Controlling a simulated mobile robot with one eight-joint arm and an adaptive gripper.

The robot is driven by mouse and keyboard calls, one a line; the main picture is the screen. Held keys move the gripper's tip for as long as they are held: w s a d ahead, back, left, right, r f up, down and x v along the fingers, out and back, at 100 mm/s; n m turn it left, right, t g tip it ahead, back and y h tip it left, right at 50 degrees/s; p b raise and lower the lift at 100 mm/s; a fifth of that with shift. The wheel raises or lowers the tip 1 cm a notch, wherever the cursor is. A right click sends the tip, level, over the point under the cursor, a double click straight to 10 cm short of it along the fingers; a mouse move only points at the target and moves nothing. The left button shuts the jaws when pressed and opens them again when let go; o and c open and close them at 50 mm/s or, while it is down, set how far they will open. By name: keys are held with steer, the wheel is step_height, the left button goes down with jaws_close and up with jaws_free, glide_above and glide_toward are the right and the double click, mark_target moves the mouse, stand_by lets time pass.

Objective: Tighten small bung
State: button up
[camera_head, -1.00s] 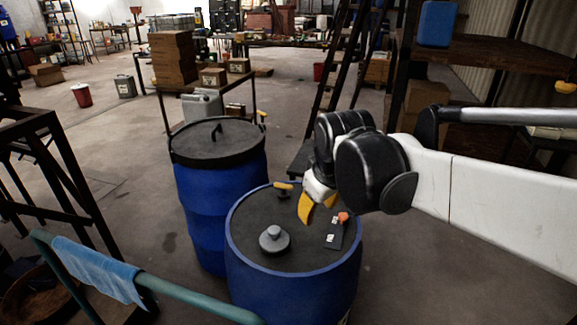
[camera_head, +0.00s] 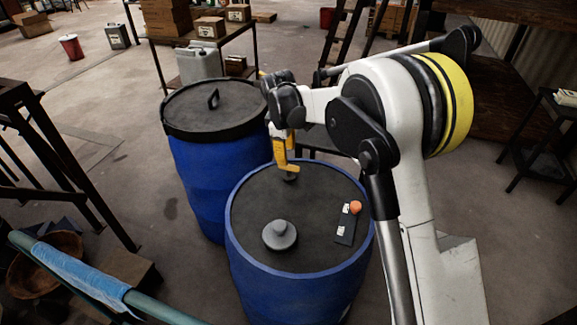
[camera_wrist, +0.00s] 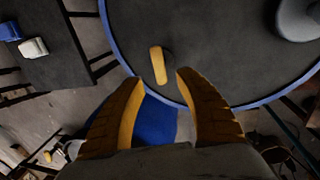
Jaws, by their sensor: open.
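The small bung, a dark knob with a yellow bar handle, sits near the far rim of the blue drum (camera_head: 240,262). Its dark part (camera_head: 290,178) shows just under my fingertips in the head view. In the wrist view its yellow handle (camera_wrist: 158,62) lies just ahead of the fingertips, roughly in line with the gap between them. My gripper (camera_head: 284,160) has yellow fingers pointing down. In the wrist view the fingers (camera_wrist: 162,82) stand apart with nothing between them. The head view does not show clearly whether a finger touches the handle.
A larger grey bung (camera_head: 280,236) and a dark plate with an orange knob (camera_head: 355,207) are on the same drum top. A second blue drum with a black lid (camera_head: 210,105) stands close behind left. A teal rail (camera_head: 160,312) crosses the lower left.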

mark_target(288, 165)
steer(key=f, duration=0.2)
steer(key=w+f+b, duration=0.1)
steer(key=f, duration=0.1)
steer(key=f+b, duration=0.1)
steer(key=f, duration=0.1)
steer(key=shift+w+d+f, duration=0.15)
steer(key=shift+d+f, duration=0.1)
steer(key=shift+f, duration=0.1)
steer(key=shift+c, duration=0.5)
jaws_close()
